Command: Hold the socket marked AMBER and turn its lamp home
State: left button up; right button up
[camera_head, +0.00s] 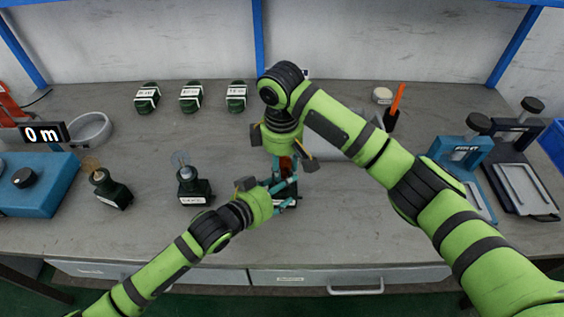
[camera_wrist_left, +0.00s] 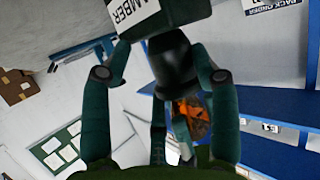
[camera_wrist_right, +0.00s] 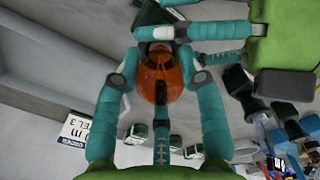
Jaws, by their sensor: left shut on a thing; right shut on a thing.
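The AMBER socket (camera_wrist_left: 172,60) shows in the left wrist view, its white label reading AMBER at the top edge. My left gripper (camera_wrist_left: 163,48) is shut on its dark neck from the side. In the head view the socket (camera_head: 290,203) stands on the bench, mostly hidden behind the left gripper (camera_head: 284,192). The orange lamp (camera_wrist_right: 160,82) is in the right wrist view, between the fingers of my right gripper (camera_wrist_right: 162,66), which is shut on it from above. The lamp's end meets the socket's dark top; how deep it sits I cannot tell.
Two other sockets with clear lamps, (camera_head: 112,190) and (camera_head: 192,186), stand to the left. Several dark green labelled pieces (camera_head: 191,97) lie at the back. A blue box (camera_head: 40,190) and a grey round dish (camera_head: 90,130) are at left. Blue and dark stands (camera_head: 515,165) are at right.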

aim_at(281, 160)
jog(key=shift+s+a, duration=0.1)
jog(key=shift+a, duration=0.05)
jog(key=m, duration=0.4)
jog(key=o, duration=1.2)
jog(key=shift+r, duration=0.1)
jog(key=r, duration=1.2)
jog(key=shift+s, duration=0.2)
